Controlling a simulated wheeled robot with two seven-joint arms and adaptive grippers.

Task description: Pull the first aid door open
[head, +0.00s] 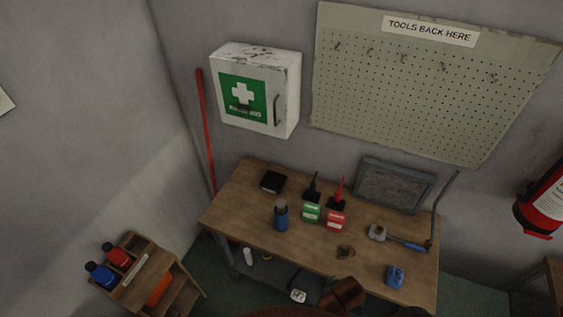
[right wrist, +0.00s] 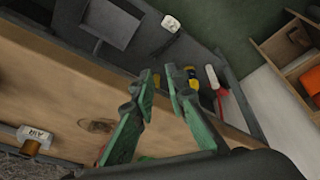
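The first aid cabinet (head: 284,72) is a worn white box on the back wall at the upper left of the head view. Its front door (head: 243,97) bears a green panel with a white cross and looks shut. A dark curved handle (head: 276,108) stands upright at the door's right side. My right gripper (right wrist: 163,75) shows in the right wrist view, with two green fingers apart and nothing between them. It is over the workbench edge, away from the cabinet. My left gripper is in neither view.
A workbench (head: 251,186) stands below the cabinet, with bottles, small boxes and tools on it. A red pole (head: 206,130) leans left of the cabinet. A pegboard (head: 420,90) hangs to its right. A wooden rack (head: 135,272) stands lower left. The space before the door looks clear.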

